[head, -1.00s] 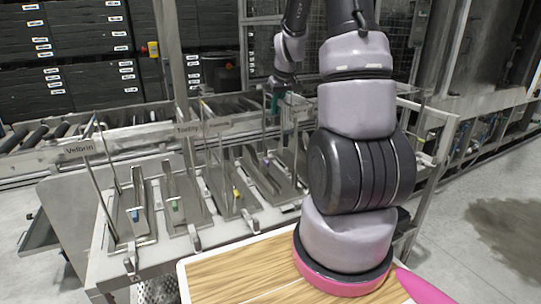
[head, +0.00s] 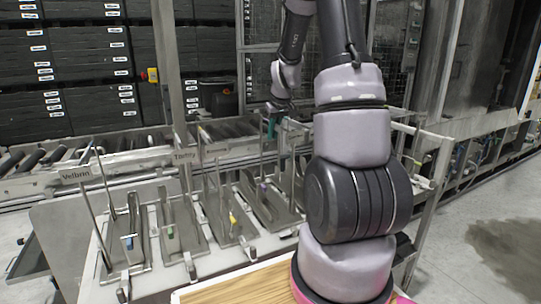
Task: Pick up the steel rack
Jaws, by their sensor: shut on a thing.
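Several steel racks stand in a row on a steel table (head: 205,268). One has a blue tag (head: 128,242), one a green tag (head: 170,232), one a yellow tag (head: 233,219) and the rightmost a purple tag (head: 262,188). My gripper (head: 271,128) is small in the head view, at the top of the tall rods of the rightmost steel rack (head: 268,206). It is shut on that rack, as far as I can tell. My arm hides the right side of this rack, and the finger contact is too small to see clearly. The rack looks still on the table.
Name plates, one reading Velbrin (head: 76,175), stand behind the racks. A roller conveyor (head: 120,158) runs behind the table, with stacked dark crates (head: 85,60) beyond. A steel frame post (head: 170,70) rises near the racks. Open floor (head: 470,230) lies at right.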

